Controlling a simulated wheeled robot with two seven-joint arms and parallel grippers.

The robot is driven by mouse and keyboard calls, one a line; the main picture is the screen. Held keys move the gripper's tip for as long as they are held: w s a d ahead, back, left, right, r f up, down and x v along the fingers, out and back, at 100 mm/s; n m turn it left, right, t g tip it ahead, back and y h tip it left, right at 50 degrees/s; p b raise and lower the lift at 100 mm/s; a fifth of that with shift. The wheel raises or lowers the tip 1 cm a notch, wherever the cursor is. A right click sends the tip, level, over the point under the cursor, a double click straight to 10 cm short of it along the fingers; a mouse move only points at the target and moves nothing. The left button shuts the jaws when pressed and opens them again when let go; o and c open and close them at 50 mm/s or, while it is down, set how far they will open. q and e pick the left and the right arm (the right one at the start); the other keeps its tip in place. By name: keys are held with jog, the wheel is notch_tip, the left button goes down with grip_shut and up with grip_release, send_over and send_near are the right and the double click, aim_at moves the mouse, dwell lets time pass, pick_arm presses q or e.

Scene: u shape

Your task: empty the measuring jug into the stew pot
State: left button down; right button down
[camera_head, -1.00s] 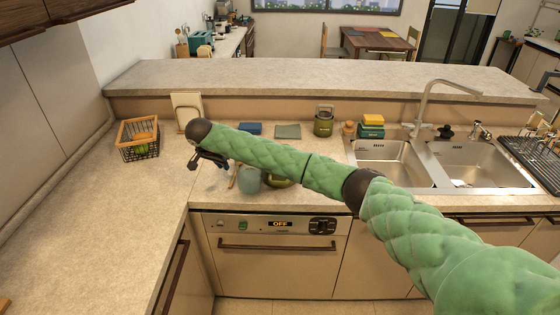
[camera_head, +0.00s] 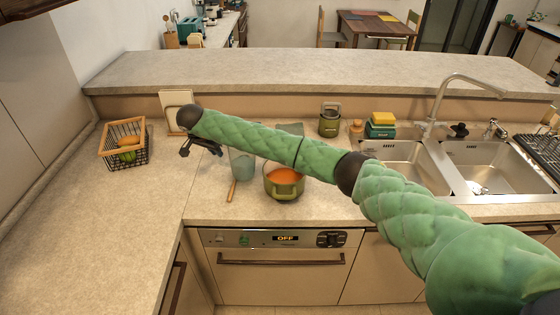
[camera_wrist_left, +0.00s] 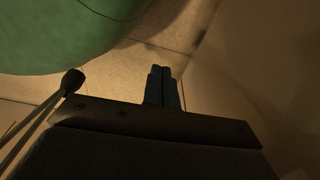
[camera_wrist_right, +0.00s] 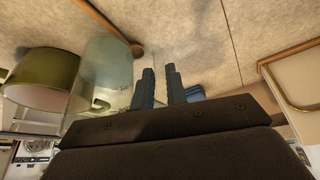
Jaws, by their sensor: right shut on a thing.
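The stew pot (camera_head: 284,190) is green, holds orange stew and stands on the counter; it also shows in the right wrist view (camera_wrist_right: 42,82). The measuring jug (camera_head: 242,166) is pale, see-through and looks upright, just left of the pot; the right wrist view shows it too (camera_wrist_right: 105,70). My right gripper (camera_head: 212,150) is at the jug's left side, shut on the jug; the exact place of grip is hard to see. Its fingers show in its wrist view (camera_wrist_right: 159,85). My left gripper (camera_wrist_left: 163,80) is shut and empty, outside the head view.
A wooden utensil (camera_head: 232,191) lies in front of the jug. A wire basket (camera_head: 126,145) with produce stands at the left. A canister (camera_head: 329,120) and a sponge stack (camera_head: 381,126) stand at the back, by the sink (camera_head: 395,170). The left counter is mostly clear.

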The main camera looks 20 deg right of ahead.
pick_arm(q)
jog(key=shift+w+r, duration=0.1)
jog(key=shift+w, duration=0.2)
pick_arm(e)
jog(key=shift+r, duration=0.5)
